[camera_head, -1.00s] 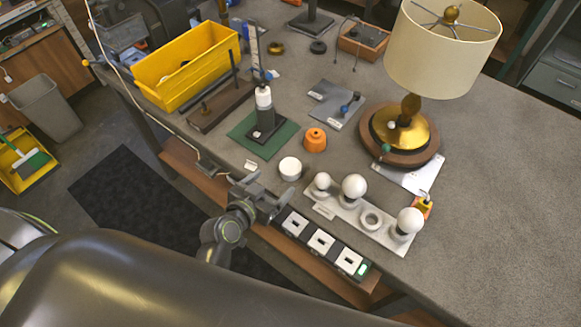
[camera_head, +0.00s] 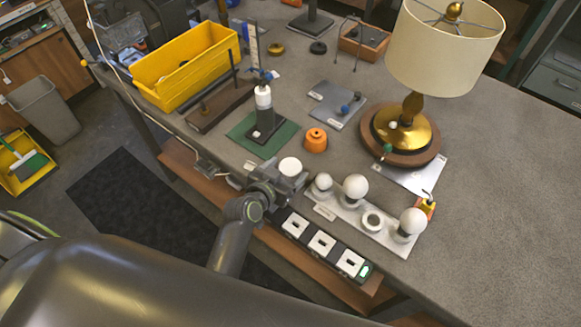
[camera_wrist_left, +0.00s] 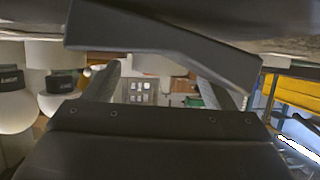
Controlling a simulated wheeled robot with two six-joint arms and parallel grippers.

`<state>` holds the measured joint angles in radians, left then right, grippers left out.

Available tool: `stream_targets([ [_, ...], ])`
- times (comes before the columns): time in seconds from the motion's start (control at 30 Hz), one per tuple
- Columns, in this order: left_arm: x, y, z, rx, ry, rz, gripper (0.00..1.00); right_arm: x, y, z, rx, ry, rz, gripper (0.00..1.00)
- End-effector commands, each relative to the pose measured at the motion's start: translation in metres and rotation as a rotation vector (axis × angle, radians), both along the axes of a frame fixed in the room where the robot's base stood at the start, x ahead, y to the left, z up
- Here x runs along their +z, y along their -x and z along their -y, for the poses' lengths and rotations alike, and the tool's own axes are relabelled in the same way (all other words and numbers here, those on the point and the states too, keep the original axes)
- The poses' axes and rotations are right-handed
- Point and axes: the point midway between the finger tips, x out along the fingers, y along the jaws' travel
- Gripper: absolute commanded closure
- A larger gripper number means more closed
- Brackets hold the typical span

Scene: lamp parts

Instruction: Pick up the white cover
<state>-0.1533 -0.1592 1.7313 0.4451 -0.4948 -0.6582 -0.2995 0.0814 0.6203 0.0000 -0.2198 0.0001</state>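The white cover (camera_head: 290,167) is a short round white cap near the front edge of the grey worktable. My left gripper (camera_head: 288,176) is at the cover in the head view, its dark fingers low around or beside its near side. In the left wrist view the fingers (camera_wrist_left: 155,90) are spread apart. A pale rounded shape, likely the cover (camera_wrist_left: 158,65), shows beyond and between them, partly hidden by a dark bar. I cannot tell whether the fingers touch it. My right gripper is in neither view.
A white bulb holder (camera_head: 350,215) with several bulbs stands close to the right of my left gripper. An orange cap (camera_head: 316,140) is behind the cover. A dark socket strip (camera_head: 323,243) lies along the front edge. A lamp (camera_head: 444,45) stands at the back right.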

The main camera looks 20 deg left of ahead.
Motion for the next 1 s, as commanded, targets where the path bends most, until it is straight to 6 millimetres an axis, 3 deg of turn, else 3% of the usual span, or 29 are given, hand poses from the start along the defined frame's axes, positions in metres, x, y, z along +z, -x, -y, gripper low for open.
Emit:
stream_targets([
  [0.03, 0.0, 0.0, 0.0, 0.0, 0.0, 0.0, 0.3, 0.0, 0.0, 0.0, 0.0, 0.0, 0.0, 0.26],
  [0.33, 0.0, 0.0, 0.0, 0.0, 0.0, 0.0, 0.67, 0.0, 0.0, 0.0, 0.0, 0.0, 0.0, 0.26],
  [0.67, 0.009, 0.0, 0.0, -0.001, 0.001, 0.003, 0.67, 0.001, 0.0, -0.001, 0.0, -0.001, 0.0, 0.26],
  [1.0, 0.068, -0.001, 0.0, -0.001, 0.002, 0.006, 0.67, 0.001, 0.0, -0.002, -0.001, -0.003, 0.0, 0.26],
])
